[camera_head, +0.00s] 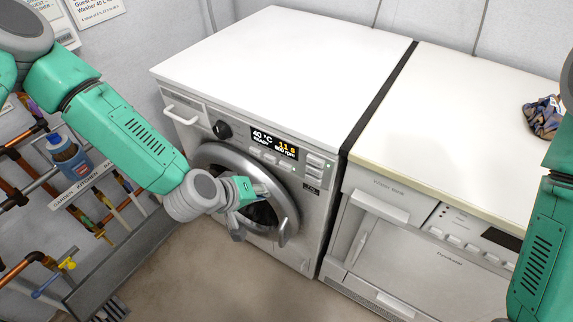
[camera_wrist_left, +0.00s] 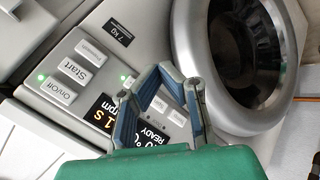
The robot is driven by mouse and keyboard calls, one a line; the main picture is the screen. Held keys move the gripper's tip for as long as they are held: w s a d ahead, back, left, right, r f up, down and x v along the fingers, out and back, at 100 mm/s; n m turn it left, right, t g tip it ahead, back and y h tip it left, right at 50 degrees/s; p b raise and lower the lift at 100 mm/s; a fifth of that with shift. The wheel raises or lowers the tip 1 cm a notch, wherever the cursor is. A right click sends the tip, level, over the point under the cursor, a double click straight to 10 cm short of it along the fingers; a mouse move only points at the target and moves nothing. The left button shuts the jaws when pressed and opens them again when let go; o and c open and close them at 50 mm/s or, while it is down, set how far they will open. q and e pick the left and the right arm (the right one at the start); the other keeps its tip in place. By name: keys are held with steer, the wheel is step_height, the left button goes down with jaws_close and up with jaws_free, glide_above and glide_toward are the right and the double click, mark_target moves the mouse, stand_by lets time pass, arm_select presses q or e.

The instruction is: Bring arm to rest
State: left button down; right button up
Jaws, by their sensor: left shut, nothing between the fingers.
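My left arm comes in from the left in the head view. Its gripper (camera_head: 262,189) is in front of the washing machine (camera_head: 280,55), over the upper part of its round door (camera_head: 213,151). In the left wrist view the fingertips of the left gripper (camera_wrist_left: 164,70) meet with nothing between them. They are in front of the control panel, beside the round door (camera_wrist_left: 190,35). Whether they touch the machine I cannot tell. My right arm shows at the right edge of the head view; its gripper is out of view.
A second white appliance (camera_head: 470,130) stands to the right, with a crumpled dark cloth (camera_head: 543,117) on top. Pipes and a blue bottle (camera_head: 68,155) on a shelf line the left wall. The machine's lit display (camera_head: 273,145) shows text. Bare floor (camera_head: 215,275) lies in front.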

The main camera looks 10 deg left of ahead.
stand_by(0.4)
arm_select(q)
steer(key=s+f+m+g, duration=0.25)
steer(key=s+f, duration=0.25)
steer(key=s, duration=0.4)
steer(key=s+a+f+m+g+y, duration=0.1)
steer(key=s+a+m+g+y, duration=0.3)
steer(key=s+a, duration=0.8)
steer(key=s+y, duration=0.1)
steer(key=s, duration=0.3)
steer(key=shift+a+f, duration=0.35)
steer(key=shift+a, duration=0.05)
